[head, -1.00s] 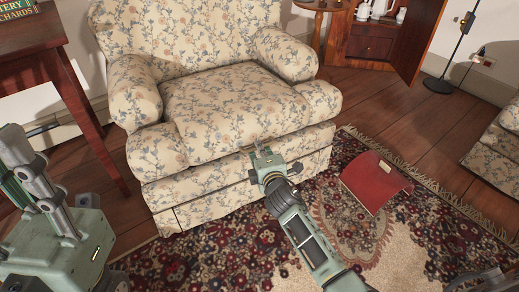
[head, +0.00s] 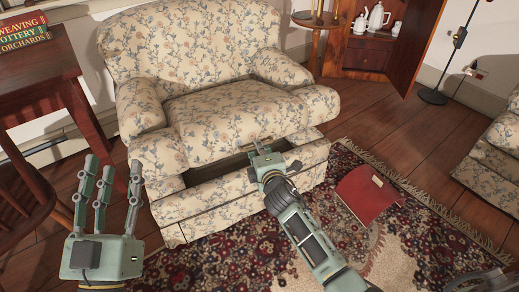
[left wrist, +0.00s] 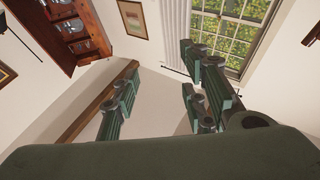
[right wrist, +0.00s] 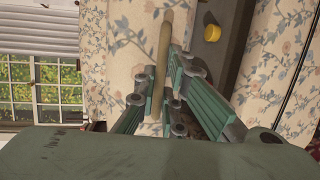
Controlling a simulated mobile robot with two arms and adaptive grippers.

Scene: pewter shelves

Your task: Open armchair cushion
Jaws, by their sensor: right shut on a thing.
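The armchair (head: 205,55) is cream with a blue and tan floral pattern. Its seat cushion (head: 220,125) lies flat. Below the cushion, the upholstered front panel (head: 240,195) stands forward like a drawer front, with a dark gap (head: 205,168) behind it. My right gripper (head: 260,146) is at the panel's top edge, shut on a thin bar handle (right wrist: 163,55), which runs between its fingers in the right wrist view. My left gripper (head: 110,167) is open and empty, raised left of the armchair. In the left wrist view (left wrist: 158,85) its fingers are apart.
A small yellow thing (right wrist: 212,33) shows in the dark compartment. A red book-like thing (head: 368,195) lies on the patterned rug (head: 345,245). A wooden table (head: 40,85) and chair (head: 25,190) stand at left, a cabinet (head: 372,50) behind, another floral seat (head: 495,150) at right.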

